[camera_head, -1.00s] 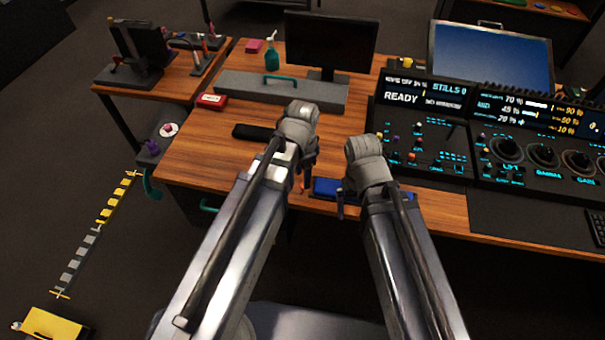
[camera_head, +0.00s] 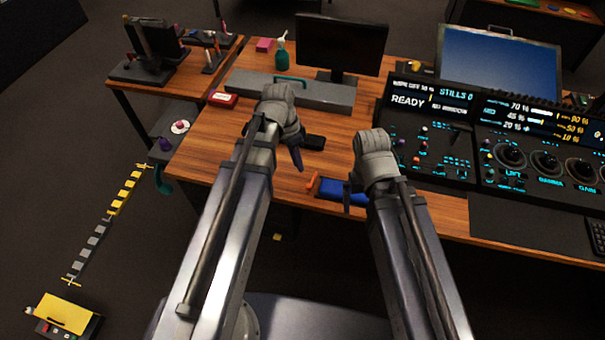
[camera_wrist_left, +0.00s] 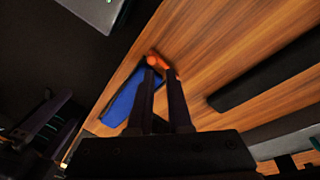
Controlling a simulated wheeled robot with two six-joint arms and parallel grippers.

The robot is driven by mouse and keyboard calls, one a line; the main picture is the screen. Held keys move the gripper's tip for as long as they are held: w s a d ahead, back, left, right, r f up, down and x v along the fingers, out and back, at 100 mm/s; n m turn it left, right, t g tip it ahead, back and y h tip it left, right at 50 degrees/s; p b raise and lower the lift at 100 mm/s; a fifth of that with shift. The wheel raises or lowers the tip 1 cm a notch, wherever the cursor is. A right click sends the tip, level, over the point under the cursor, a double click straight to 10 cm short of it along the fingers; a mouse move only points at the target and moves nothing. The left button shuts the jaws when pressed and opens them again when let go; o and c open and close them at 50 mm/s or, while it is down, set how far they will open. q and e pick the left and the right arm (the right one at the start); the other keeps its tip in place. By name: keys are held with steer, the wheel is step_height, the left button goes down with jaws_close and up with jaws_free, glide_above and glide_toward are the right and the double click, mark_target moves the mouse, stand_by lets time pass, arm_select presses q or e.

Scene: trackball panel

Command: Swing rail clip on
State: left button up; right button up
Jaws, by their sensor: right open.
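I cannot surely pick out the rail clip. A small orange piece (camera_head: 312,183) lies at the left end of a blue flat block (camera_head: 341,191) near the desk's front edge. In the left wrist view the orange piece (camera_wrist_left: 156,62) shows just beyond my fingertips, with the blue block (camera_wrist_left: 124,100) to its left. My left gripper (camera_head: 297,158) points down over the desk, left of and behind the orange piece; its fingers (camera_wrist_left: 161,78) are apart with nothing clearly between them. My right gripper (camera_head: 348,195) is open in front of the blue block and partly hides it.
A black bar (camera_head: 314,142) lies behind my left gripper. The lit control console (camera_head: 430,140) fills the right. Bare wood (camera_head: 205,150) shows at the left.

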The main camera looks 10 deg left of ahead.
mark_target(308, 185)
arm_select(q)
steer(key=a+h, duration=0.1)
steer(key=a, duration=0.1)
steer(key=w+a+r+n+h, duration=0.1)
steer(key=a, duration=0.1)
steer(key=a+h, duration=0.1)
steer(key=a, duration=0.2)
steer(key=shift+w+r+t+h+b, duration=0.25)
steer(key=shift+w+t+h+b, duration=0.05)
steer(key=shift+w+b, duration=0.1)
jaws_close()
steer(key=shift+h, duration=0.3)
steer(key=b+x, duration=0.8)
steer(key=x, duration=0.1)
steer(key=shift+w+a+f+b, duration=0.15)
steer(key=shift+a+f+b, duration=0.15)
steer(key=shift+f+b, duration=0.05)
steer(key=shift+s+d+f, duration=0.15)
steer(key=shift+s+d, duration=0.3)
steer(key=shift+d, duration=0.15)
steer(key=shift+s+d+f, duration=0.15)
steer(key=shift+s+d, duration=0.3)
steer(key=shift+d, duration=0.2)
steer(key=shift+s+d+n+b, duration=0.2)
steer(key=shift+d+n+b, duration=0.15)
steer(key=shift+d, duration=0.1)
steer(key=shift+f, duration=0.1)
steer(key=shift+s+d+f, duration=0.1)
steer(key=shift+s+d, duration=0.45)
steer(key=shift+d, duration=0.2)
